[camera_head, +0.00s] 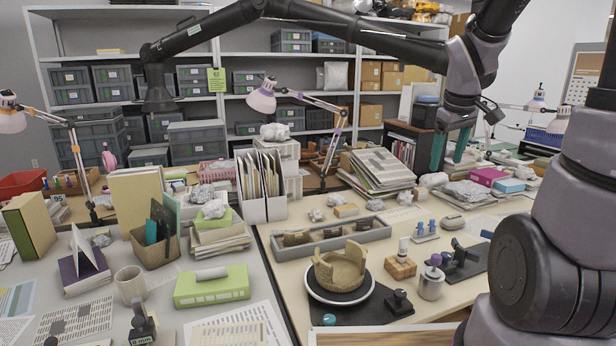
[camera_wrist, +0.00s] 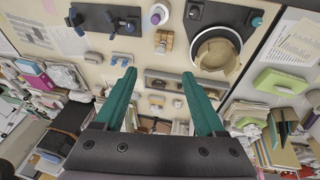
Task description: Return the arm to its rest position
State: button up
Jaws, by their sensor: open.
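My gripper (camera_head: 452,148) hangs from my arm at the right of the head view, its two teal fingers pointing down above the back right of the table. In the wrist view my gripper (camera_wrist: 160,95) has its fingers wide apart with nothing between them, so it is open and empty. A partly rebuilt tan pot (camera_head: 340,268) with a jagged rim sits on a round black-and-white turntable (camera_head: 313,286), well away from the fingers. The pot (camera_wrist: 214,52) also shows in the wrist view.
A grey tray (camera_head: 331,240) holding sherds lies behind the pot. A wooden block (camera_head: 400,267) and a lidded jar (camera_head: 431,283) stand to its right. A paper stack (camera_head: 380,172) rises left of my gripper. A desk lamp (camera_head: 264,98) stands at the back.

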jog(key=s+a+r+m+t+y, duration=0.3)
jog(key=s+a+r+m, duration=0.4)
jog(key=s+r, duration=0.4)
jog(key=shift+s+a+r+m+t, duration=0.25)
jog(key=shift+s+m, duration=0.25)
jog(key=shift+s, duration=0.55)
